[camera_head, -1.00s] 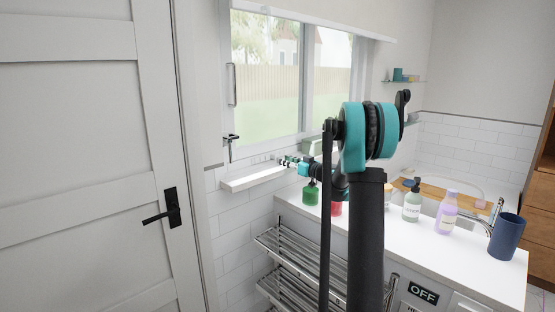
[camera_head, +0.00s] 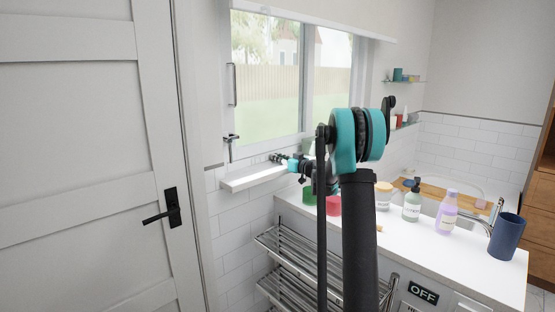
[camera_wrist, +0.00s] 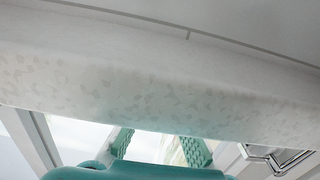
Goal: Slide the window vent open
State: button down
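The window (camera_head: 268,75) is in the wall at the left centre of the head view, with a tall bar handle (camera_head: 232,84) on its left frame. I cannot tell which part is the vent.
The white ledge (camera_head: 252,177) juts out below the window. A counter (camera_head: 440,250) with several bottles, a red item (camera_head: 334,206) and a blue cup (camera_head: 506,236) is at the right. A metal rack (camera_head: 290,262) stands below. A closed door (camera_head: 90,190) fills the left.

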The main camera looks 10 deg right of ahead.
jog(key=shift+d, duration=0.1)
dwell(0.3)
jog(key=shift+w+d, duration=0.45)
jog(key=shift+d, duration=0.1)
jog(key=c, duration=1.6)
grip_release()
jog(key=shift+o, duration=0.2)
jog(key=v, duration=1.2)
